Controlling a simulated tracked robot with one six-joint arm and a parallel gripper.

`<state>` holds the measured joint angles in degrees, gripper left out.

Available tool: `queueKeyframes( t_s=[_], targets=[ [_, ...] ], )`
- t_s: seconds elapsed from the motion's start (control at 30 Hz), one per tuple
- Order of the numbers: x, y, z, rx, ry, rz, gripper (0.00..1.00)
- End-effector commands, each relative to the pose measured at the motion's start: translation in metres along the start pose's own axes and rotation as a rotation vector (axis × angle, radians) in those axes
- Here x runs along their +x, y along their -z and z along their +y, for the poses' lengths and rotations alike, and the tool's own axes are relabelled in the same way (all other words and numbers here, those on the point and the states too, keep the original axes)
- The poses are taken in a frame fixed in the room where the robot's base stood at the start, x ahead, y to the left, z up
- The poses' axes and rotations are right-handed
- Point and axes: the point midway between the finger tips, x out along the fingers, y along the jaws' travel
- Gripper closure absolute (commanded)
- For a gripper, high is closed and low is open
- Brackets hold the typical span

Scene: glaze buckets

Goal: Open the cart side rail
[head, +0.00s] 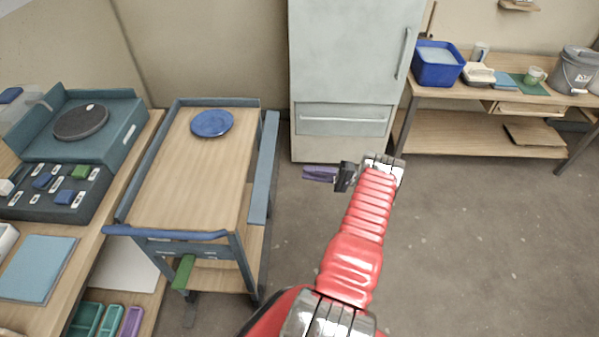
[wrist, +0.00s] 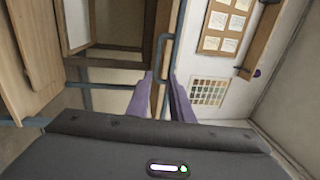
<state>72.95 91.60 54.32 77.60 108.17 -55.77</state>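The cart (head: 200,180) stands left of centre in the head view, with a wooden top and blue-grey frame. Its side rail (head: 263,170) is a long blue-grey panel along the right side; I cannot tell its exact tilt. My gripper (head: 312,173) has purple fingers pointing left toward the rail, with a gap of floor between in the picture. In the wrist view the fingers (wrist: 160,100) are apart with nothing clearly held. A blue-grey bar with a loop (wrist: 161,58) shows beyond and between the fingertips; whether they touch it is unclear.
A blue plate (head: 211,123) lies on the cart top. A workbench with a turntable (head: 81,122) stands close on the left. A pale refrigerator (head: 347,60) is behind, and a table with a blue tub (head: 437,65) is at right. The floor at right is clear.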

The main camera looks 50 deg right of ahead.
Motion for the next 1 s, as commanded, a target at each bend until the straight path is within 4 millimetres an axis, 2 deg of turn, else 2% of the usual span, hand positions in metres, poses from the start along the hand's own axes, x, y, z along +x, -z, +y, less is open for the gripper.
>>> queueKeyframes(
  t_s=[0.2,0.57,0.77,1.0],
  targets=[
    [-0.012,0.000,0.000,0.000,0.000,0.000,0.80],
    [-0.009,-0.002,0.001,0.002,0.008,0.005,0.80],
    [0.005,-0.011,0.009,0.010,0.074,0.066,0.80],
    [0.030,-0.032,0.025,0.029,0.179,0.232,0.80]
  ],
)
